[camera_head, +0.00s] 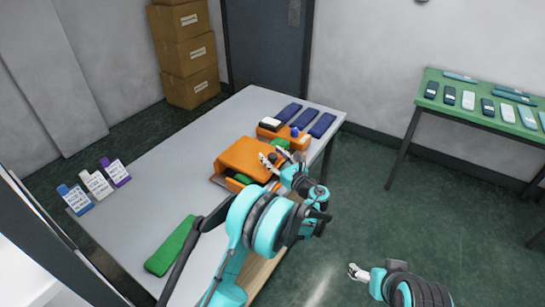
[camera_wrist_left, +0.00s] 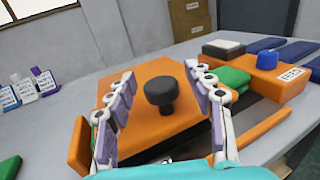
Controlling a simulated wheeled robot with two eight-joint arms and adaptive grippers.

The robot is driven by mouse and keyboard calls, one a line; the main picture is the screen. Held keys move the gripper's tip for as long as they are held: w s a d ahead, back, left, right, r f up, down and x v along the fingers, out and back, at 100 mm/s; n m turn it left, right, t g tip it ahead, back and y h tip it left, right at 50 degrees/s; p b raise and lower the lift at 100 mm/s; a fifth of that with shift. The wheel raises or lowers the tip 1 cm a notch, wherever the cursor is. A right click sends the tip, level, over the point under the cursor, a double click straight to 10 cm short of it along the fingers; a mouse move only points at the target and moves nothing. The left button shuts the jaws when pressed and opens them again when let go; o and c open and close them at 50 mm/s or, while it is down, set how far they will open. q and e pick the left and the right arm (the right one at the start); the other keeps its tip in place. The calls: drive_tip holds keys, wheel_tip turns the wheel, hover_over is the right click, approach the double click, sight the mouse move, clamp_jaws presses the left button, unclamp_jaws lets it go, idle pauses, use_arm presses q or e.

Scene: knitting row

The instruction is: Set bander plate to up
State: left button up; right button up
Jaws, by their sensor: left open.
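The bander is an orange machine on the grey table, with a flat orange plate (camera_head: 243,155) carrying a black knob. The plate (camera_wrist_left: 146,125) fills the middle of the left wrist view, its black knob (camera_wrist_left: 160,93) standing up from it. My left gripper (camera_wrist_left: 160,75) is open, with one finger on each side of the knob; contact is not visible. In the head view the left gripper (camera_head: 279,166) is over the plate's right side and partly hides it. My right gripper (camera_head: 356,272) is low over the floor, away from the table; its jaw state is unclear.
An orange block with a blue button (camera_wrist_left: 267,58) and green cloth (camera_wrist_left: 232,78) lie beside the plate. Dark blue packs (camera_head: 305,119) lie behind. The grey table (camera_head: 165,150) is mostly clear between.

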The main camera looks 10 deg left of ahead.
use_arm(q)
clamp_jaws()
drive_tip(key=shift+r, duration=0.15)
use_arm(e)
drive_tip(key=shift+r, duration=0.1)
